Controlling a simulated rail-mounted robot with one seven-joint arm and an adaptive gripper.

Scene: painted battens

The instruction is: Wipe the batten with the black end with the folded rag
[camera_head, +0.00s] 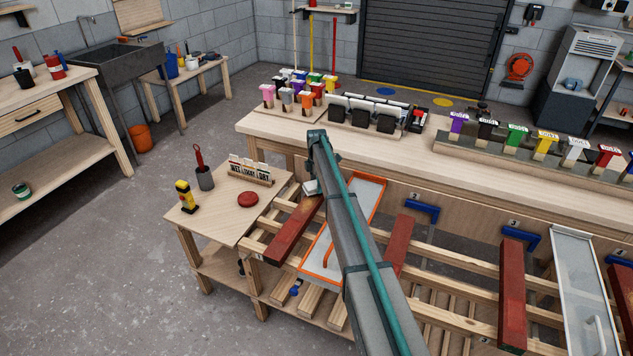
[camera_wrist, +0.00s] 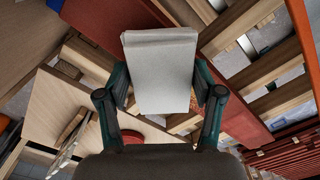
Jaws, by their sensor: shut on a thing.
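My gripper (camera_wrist: 160,94) is shut on the folded rag (camera_wrist: 160,60), a pale grey-white pad between its two fingers. In the head view the rag (camera_head: 311,187) shows beside my arm, near the far end of the leftmost red batten (camera_head: 297,231). In the wrist view a red batten (camera_wrist: 105,22) runs diagonally behind the rag; I cannot tell whether they touch. Other red battens lie to the right: one partly behind my arm (camera_head: 398,246), one further right (camera_head: 512,280), one at the right edge (camera_head: 622,286). I cannot make out a black end on any batten.
An orange-rimmed tray (camera_head: 318,278) lies right of the leftmost batten, partly behind my arm. A side table (camera_head: 213,222) holds a red disc (camera_head: 248,199), a yellow tool (camera_head: 185,196), a dark cup (camera_head: 205,178) and small signs (camera_head: 250,172). Blue brackets (camera_head: 424,209) stand along the rack.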

